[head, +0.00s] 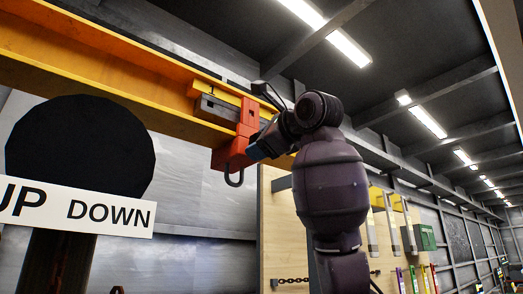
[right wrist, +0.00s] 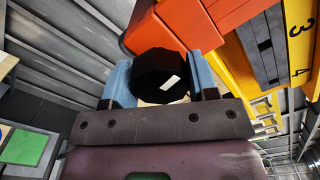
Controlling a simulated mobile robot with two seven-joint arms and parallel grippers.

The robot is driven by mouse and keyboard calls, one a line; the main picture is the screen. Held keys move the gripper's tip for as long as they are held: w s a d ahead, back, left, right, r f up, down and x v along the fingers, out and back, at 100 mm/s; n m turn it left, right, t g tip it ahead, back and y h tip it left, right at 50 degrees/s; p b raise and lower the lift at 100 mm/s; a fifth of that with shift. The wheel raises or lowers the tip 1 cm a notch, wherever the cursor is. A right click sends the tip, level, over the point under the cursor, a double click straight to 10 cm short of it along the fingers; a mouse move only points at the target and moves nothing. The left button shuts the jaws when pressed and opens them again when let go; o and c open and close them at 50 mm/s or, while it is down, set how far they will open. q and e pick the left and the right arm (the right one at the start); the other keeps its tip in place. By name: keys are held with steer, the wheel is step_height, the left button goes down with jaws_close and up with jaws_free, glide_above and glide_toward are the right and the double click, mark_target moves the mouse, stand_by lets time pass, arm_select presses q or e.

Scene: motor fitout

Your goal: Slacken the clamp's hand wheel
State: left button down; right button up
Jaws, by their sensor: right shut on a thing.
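The orange-red clamp (head: 243,128) hangs on the lower edge of the yellow beam, with a dark hook (head: 234,178) below it. It also shows at the top of the right wrist view (right wrist: 190,25). The black, faceted hand wheel (right wrist: 158,82) with a small white mark sits between the blue fingers of my right gripper (right wrist: 162,84). In the head view my right gripper (head: 262,147) is at the clamp's right side, shut on the wheel, and hides the wheel there. My left gripper is not in view.
The yellow beam (head: 110,60) runs across the upper left and carries numbers. A large black disc (head: 80,140) and an UP DOWN sign (head: 100,212) stand near at left. A wooden tool board (head: 276,225) and a green box (head: 425,238) are behind.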

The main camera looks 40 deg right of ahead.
steer(key=shift+f+n+b, duration=0.1)
steer(key=shift+n+b, duration=0.25)
steer(key=shift+n, duration=0.55)
steer(key=n, duration=0.4)
steer(key=shift+n, duration=0.3)
steer(key=n, duration=0.3)
steer(key=shift+n, duration=0.3)
steer(key=n, duration=0.3)
steer(key=shift+n, duration=0.3)
steer(key=n, duration=0.6)
steer(key=shift+p, duration=0.35)
steer(key=n+p, duration=0.1)
steer(key=n, duration=0.3)
steer(key=shift+n, duration=0.4)
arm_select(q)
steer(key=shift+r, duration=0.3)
arm_select(e)
steer(key=shift+n, duration=1.2)
steer(key=shift+a+n, duration=0.1)
steer(key=shift+n, duration=0.2)
